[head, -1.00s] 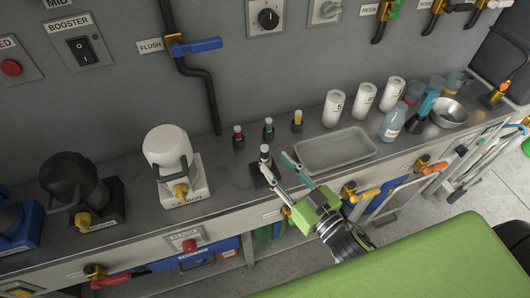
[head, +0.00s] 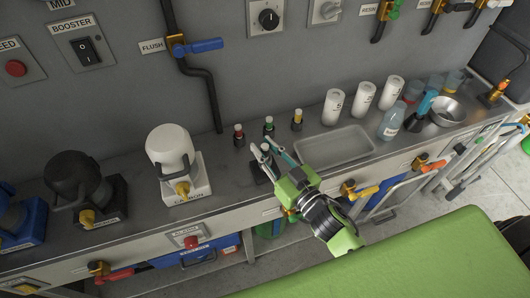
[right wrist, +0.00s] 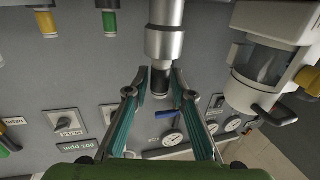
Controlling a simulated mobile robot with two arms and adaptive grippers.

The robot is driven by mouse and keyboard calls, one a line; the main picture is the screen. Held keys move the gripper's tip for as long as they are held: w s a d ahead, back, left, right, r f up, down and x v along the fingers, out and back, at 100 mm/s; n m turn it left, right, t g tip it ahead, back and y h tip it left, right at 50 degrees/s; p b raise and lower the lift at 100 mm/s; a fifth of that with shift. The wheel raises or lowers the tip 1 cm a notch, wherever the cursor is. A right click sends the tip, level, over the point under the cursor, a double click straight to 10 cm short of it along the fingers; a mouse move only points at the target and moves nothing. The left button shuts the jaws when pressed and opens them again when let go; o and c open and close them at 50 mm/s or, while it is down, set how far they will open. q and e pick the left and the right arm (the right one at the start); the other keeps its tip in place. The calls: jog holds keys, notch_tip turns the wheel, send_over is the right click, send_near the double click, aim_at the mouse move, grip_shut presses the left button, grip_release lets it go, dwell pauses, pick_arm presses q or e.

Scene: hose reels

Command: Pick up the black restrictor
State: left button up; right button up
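The black restrictor is a small upright silver cylinder with a black end. In the right wrist view its black end (right wrist: 160,82) lies between my two fingertips, with a gap to each visible on both sides. In the head view it stands on a small black base (head: 258,174) on the steel counter and is mostly hidden by my fingers. My right gripper (head: 262,144) is open, its fingers reaching in from the front right on either side of it; it also shows in the right wrist view (right wrist: 161,80). My left gripper is not in view.
Similar small pieces with red (head: 239,134), green (head: 269,125) and yellow (head: 297,118) bands stand just behind on the counter (head: 228,178). A shallow tray (head: 335,147) lies to the right. A white housing (head: 170,150) stands to the left.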

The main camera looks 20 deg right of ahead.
grip_shut()
